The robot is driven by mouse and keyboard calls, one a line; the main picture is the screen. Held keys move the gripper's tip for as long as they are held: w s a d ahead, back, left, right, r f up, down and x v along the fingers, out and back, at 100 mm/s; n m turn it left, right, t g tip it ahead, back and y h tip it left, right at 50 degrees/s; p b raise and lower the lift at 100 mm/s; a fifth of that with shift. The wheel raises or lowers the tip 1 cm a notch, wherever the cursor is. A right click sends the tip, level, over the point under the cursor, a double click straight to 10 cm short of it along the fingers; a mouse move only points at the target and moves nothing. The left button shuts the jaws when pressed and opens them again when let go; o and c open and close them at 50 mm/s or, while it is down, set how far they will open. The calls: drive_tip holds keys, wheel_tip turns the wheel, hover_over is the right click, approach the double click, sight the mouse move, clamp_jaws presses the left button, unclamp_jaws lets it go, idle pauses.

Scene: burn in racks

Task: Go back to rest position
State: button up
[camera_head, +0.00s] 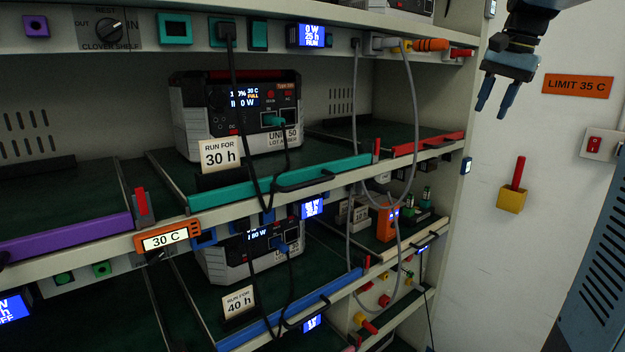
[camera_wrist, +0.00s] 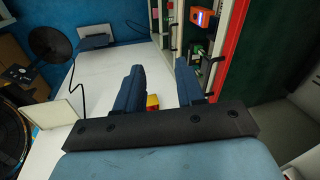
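My gripper (camera_head: 494,110) is at the upper right in the head view, in front of the white wall and right of the rack. Its two blue fingers point down and stand apart with nothing between them. In the wrist view my gripper (camera_wrist: 159,70) also shows spread, empty fingers. A small yellow block (camera_wrist: 152,102) appears beyond and between them, not held.
The rack holds a power unit (camera_head: 240,115) with a "30 h" card (camera_head: 221,155) and, below, another unit (camera_head: 245,252) with a "40 h" card (camera_head: 238,302). Cables hang across the shelf fronts. A yellow wall box (camera_head: 511,200) and blue louvred cabinet (camera_head: 597,270) are at right.

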drive_tip(key=s+a+f+n+t, duration=0.1)
drive_tip(key=s+a+f+n, duration=0.3)
drive_tip(key=s+a+f, duration=0.3)
drive_tip(key=s+a+f+n+t+h, duration=0.1)
drive_tip(key=s+a+f+n+t, duration=0.1)
drive_tip(key=s+a+f+n, duration=0.2)
drive_tip(key=s+a+f, duration=0.1)
drive_tip(key=s+f, duration=0.2)
drive_tip(key=s, duration=0.3)
drive_tip(key=s+a+f, duration=0.2)
drive_tip(key=s+f, duration=0.2)
drive_tip(key=s, duration=0.1)
drive_tip(key=shift+s+a+f+n, duration=0.15)
drive_tip(key=shift+s+f+n, duration=0.15)
drive_tip(key=shift+s+n, duration=0.1)
